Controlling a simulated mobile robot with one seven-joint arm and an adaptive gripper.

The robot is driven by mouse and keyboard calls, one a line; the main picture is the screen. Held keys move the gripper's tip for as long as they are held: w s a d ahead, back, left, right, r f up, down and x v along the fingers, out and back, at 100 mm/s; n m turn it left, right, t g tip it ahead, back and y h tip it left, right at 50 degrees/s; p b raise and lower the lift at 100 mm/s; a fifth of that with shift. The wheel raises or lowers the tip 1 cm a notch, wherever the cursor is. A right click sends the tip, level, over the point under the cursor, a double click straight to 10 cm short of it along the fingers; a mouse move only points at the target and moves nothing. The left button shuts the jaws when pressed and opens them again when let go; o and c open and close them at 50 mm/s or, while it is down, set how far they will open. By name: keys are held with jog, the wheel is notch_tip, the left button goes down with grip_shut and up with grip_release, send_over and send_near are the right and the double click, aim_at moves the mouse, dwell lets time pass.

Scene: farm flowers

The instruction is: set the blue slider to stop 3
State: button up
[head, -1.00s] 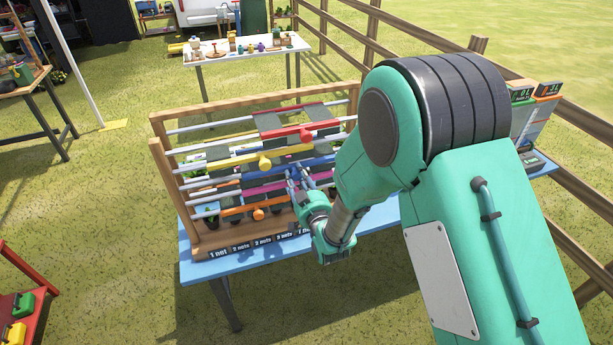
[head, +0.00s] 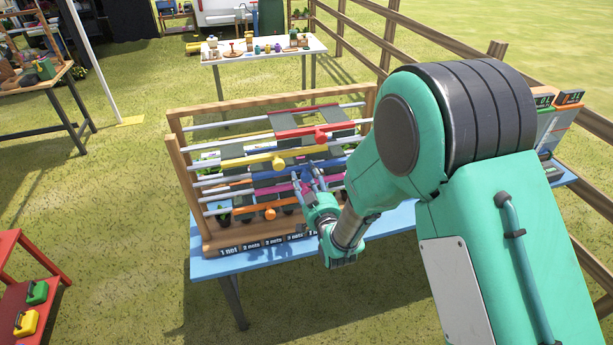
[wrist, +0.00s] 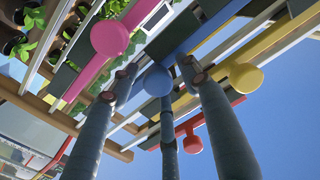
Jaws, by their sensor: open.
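A wooden rack (head: 182,185) holds several coloured sliders on horizontal rails. The blue slider (head: 290,174) is a bar in its middle, partly covered by my fingers in the head view. In the wrist view its round blue knob (wrist: 157,81) lies between my fingers. My gripper (head: 312,178) is open in front of the rack. In the wrist view my gripper's fingers (wrist: 160,82) stand around the blue knob with gaps; contact cannot be told. Stop labels (head: 262,243) run along the rack's base, from "1 net" on the left; my arm hides the right end.
A yellow slider (head: 250,160) and a red slider (head: 305,131) sit above the blue one, a pink knob (wrist: 109,38) and an orange slider (head: 265,213) below. The rack stands on a blue table (head: 215,267). A wooden fence (head: 400,45) runs behind at the right.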

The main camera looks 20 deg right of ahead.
jog(key=s, duration=1.1)
jog(key=shift+s, duration=0.35)
jog(key=shift+r, duration=0.1)
notch_tip(320, 180, up, 10)
jog(key=s+g, duration=0.2)
jog(key=g, duration=0.4)
jog(key=s+r+g, duration=0.3)
jog(key=s+r, duration=0.1)
jog(key=s, duration=0.8)
jog(key=s+r+g, duration=0.3)
jog(key=s+r, duration=0.1)
jog(key=s, duration=0.8)
jog(key=shift+r, duration=0.2)
